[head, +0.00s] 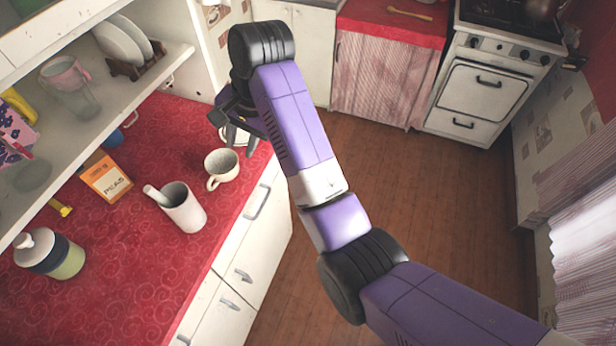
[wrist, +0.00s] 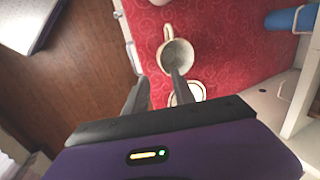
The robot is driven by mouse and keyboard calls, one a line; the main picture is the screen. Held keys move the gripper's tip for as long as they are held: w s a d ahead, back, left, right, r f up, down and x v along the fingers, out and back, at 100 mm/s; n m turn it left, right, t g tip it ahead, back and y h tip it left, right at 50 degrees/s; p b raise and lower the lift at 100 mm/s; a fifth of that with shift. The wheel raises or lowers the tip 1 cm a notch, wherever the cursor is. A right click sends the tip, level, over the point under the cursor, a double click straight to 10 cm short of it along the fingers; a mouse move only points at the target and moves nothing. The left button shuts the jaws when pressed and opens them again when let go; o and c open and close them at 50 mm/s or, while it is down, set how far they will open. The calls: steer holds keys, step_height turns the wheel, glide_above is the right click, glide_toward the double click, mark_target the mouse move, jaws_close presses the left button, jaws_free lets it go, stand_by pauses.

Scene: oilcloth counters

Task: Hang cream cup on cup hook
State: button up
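The cream cup (head: 222,165) stands upright on the red countertop, its handle toward the lower left in the head view. In the wrist view the cup (wrist: 178,54) lies beyond the fingertips, its handle toward the top. My gripper (head: 240,139) hangs above the counter just behind the cup in the head view. Its two fingers (wrist: 157,88) are apart with nothing between them. One finger overlaps the cup's near rim in the wrist view; whether they touch I cannot tell.
A shelf (head: 113,88) with glassware and plates overhangs the left. A blue item (wrist: 291,19) is near the wall.

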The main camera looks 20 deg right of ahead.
steer(key=shift+f, duration=0.1)
steer(key=s+d+f+t, duration=0.25)
steer(key=d+f, duration=0.25)
steer(key=f, duration=0.6)
steer(key=s+d+f+n+t+h, duration=0.1)
steer(key=s+d+f+t, duration=0.1)
steer(key=s+d+f, duration=0.4)
steer(key=s+d+f+n+t, duration=0.2)
steer(key=s+d+f, duration=0.15)
steer(key=s, duration=0.55)
steer(key=s+d+r+n+t+h, duration=0.1)
steer(key=s+d+r+t, duration=0.15)
steer(key=s, duration=0.65)
steer(key=s+d+r+n+t, duration=0.1)
steer(key=s+r+t, duration=0.1)
steer(key=s+r, duration=0.6)
steer(key=s+d+r+n+t+h, duration=0.1)
steer(key=s+d+r+n, duration=0.1)
steer(key=s+r, duration=0.7)
steer(key=shift+r+n+t, duration=0.3)
steer(key=shift+r+t, duration=0.1)
steer(key=shift+r, duration=0.3)
